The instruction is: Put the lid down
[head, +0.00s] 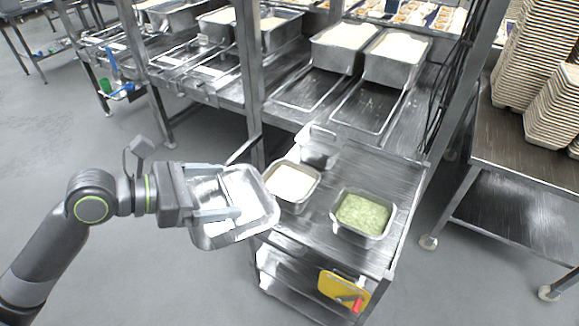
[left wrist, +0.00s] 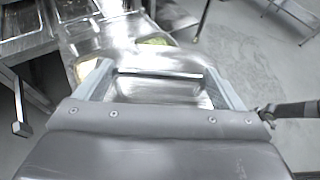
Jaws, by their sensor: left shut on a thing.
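My left gripper (head: 212,198) is shut on a shiny metal lid (head: 255,222), shaped like a shallow rectangular pan. I hold the lid tilted at the left edge of the steel cart (head: 330,258), apart from the floor. In the left wrist view my left gripper (left wrist: 165,85) has its two fingers at either side of the lid (left wrist: 150,92). A metal pan of white rice (head: 290,184) and a pan of green food (head: 362,214) stand uncovered on the cart. My right gripper is not in view.
A small empty-looking metal container (head: 318,146) stands at the back of the cart. A steel rack post (head: 250,75) rises beside it. Two deep rice pans (head: 345,60) sit on the rack behind. Stacked trays (head: 535,80) stand on a right-hand table. The cart top's front left is bare.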

